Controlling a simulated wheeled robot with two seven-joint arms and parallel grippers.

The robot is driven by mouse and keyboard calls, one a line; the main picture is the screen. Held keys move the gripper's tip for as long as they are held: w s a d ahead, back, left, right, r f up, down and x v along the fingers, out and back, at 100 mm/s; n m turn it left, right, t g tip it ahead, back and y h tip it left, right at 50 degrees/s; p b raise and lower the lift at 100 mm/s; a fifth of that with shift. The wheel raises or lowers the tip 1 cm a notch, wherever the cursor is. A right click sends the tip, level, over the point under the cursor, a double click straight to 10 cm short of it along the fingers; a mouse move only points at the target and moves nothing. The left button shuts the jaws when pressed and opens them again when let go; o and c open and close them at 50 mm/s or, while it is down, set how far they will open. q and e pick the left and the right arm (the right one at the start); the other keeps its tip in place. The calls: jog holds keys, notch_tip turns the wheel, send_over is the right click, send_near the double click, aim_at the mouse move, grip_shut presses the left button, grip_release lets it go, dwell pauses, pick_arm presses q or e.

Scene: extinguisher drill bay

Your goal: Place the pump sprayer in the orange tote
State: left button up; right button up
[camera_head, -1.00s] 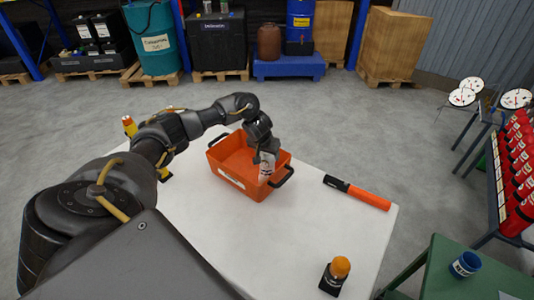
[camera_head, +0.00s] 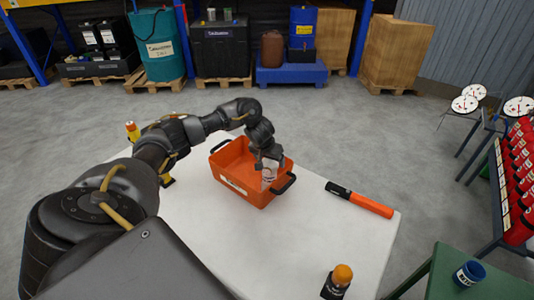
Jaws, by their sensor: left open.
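The orange tote (camera_head: 228,180) stands on the white table, with black handles at its ends. The pump sprayer, a small whitish item (camera_head: 269,174), is inside the tote at its right end, partly hidden by the near wall and my gripper. My left gripper (camera_head: 268,163) reaches down over that end of the tote with its jaws open around the top of the sprayer. Whether a finger still touches it is too small to tell. My right gripper is out of view.
An orange and black baton-like tool (camera_head: 360,199) lies right of the tote on the white table (camera_head: 300,230). An orange-topped beacon (camera_head: 340,280) stands near the front edge. A yellow and black item (camera_head: 133,131) is partly behind my left arm. A blue mug (camera_head: 468,273) sits on a green table.

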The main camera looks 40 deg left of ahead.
pick_arm(q)
jog(key=p+v, duration=0.3)
jog(key=v, duration=0.8)
jog(key=shift+s+r, duration=0.1)
jog(key=shift+s, duration=0.05)
